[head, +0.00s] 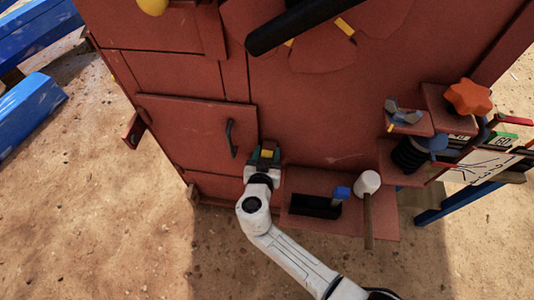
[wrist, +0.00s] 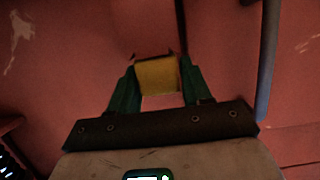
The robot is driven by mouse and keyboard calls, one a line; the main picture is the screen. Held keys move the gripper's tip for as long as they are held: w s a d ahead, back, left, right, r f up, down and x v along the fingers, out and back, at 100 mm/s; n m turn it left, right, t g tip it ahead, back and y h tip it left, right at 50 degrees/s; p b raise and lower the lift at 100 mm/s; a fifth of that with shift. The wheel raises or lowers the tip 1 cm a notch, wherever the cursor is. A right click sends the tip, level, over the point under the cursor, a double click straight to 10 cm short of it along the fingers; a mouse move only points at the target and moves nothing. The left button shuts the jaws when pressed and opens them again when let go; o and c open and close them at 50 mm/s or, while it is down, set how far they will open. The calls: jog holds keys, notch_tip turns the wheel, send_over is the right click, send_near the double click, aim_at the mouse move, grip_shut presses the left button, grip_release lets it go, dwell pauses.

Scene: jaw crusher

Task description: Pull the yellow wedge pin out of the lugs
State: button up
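The yellow wedge pin (wrist: 157,76) shows in the wrist view as a blocky yellow end between my two green fingertips, with red metal behind it. My gripper (wrist: 158,84) is at the pin, one finger on each side, and the pin fills the gap, so it looks shut on it. In the head view my gripper (head: 266,157) is against the red machine wall, right of the door handle, with the yellow pin (head: 267,153) between the fingers. The lugs are mostly hidden by the pin and fingers; I cannot tell how deep the pin sits.
A red door with a dark handle (head: 231,138) is left of my gripper. At lower right a shelf (head: 345,227) holds a black tray (head: 314,207), a blue-topped item (head: 342,192) and a white-headed mallet (head: 367,183). An orange knob (head: 469,97) is far right. Sandy ground is open at left.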

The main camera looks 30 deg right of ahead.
grip_shut()
jog(key=shift+r+p, duration=4.65)
jog(key=shift+r, duration=3.75)
jog(key=s+a+b, duration=0.2)
jog(key=s+a, duration=0.5)
jog(key=s, duration=0.2)
jog(key=shift+s+r, duration=0.35)
jog(key=shift+r, duration=0.05)
